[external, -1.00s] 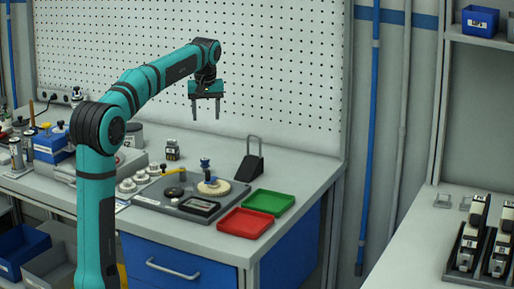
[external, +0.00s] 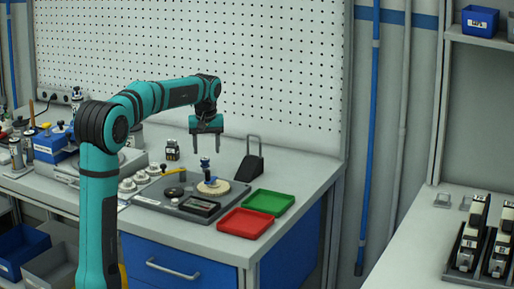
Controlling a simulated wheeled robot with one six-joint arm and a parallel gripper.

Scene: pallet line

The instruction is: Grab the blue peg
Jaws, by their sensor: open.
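The blue peg (external: 205,170) stands upright on the dark work plate (external: 154,203) on the bench, beside or in front of a round tan disc (external: 220,187); I cannot tell if they touch. Its top is dark blue and knob-like. My gripper (external: 206,151) points straight down above the peg, with its two fingers apart and nothing between them. The fingertips are just above the peg top in the picture; the exact gap is hard to tell.
A red tray (external: 245,223) and a green tray (external: 269,202) lie right of the plate. A black angled holder (external: 249,168) stands behind them. Several white round parts (external: 128,186) and a small dark jar (external: 172,150) are to the left. A pegboard (external: 250,75) rises behind the bench.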

